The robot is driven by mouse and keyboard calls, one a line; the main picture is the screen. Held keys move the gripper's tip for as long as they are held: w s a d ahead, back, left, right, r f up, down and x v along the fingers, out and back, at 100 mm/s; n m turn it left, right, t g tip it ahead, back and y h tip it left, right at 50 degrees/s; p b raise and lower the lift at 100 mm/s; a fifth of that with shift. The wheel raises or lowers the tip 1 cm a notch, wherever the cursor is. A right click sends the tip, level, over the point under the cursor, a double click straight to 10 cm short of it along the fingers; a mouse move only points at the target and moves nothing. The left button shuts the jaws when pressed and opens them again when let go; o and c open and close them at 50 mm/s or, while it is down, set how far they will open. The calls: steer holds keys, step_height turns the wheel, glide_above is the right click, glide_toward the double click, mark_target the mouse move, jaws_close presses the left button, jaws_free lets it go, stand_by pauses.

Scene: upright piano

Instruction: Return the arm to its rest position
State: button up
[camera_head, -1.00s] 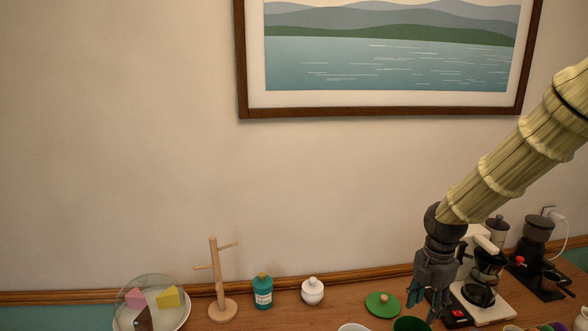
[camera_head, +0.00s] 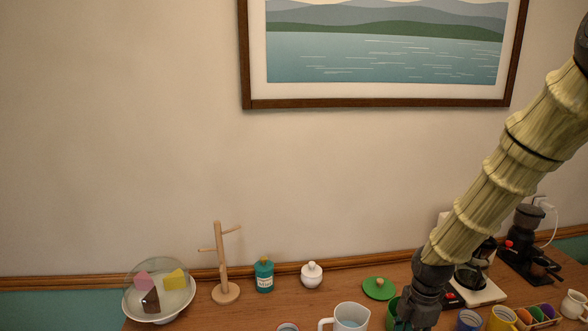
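My arm comes in from the right in a pale yellow ribbed sleeve. My dark gripper (camera_head: 405,322) points down at the bottom of the picture, over the right part of the wooden top. A green cup (camera_head: 392,312) shows just left of the gripper and is partly hidden by it. I cannot tell whether they touch. The fingertips are dark and near the lower edge, so their opening is unclear. No held thing can be made out.
Several small cups stand at lower right.

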steer(key=s+a+f+m+b, duration=0.2)
steer(key=s+f+m, duration=0.35)
steer(key=f, duration=0.65)
steer(key=s+a+f+m+b, duration=0.25)
steer(key=s+f+m, duration=0.35)
steer(key=f, duration=0.5)
steer(key=s+f+m+b, duration=0.1)
steer(key=s+f+m, duration=0.3)
steer(key=s+f, duration=0.3)
steer(key=s+f+m+b, duration=0.2)
steer(key=s+f+m, duration=0.3)
steer(key=s, duration=0.6)
steer(key=shift+s+a+f+h, duration=0.2)
steer(key=shift+s+f+h, duration=0.15)
steer(key=shift+f, duration=0.5)
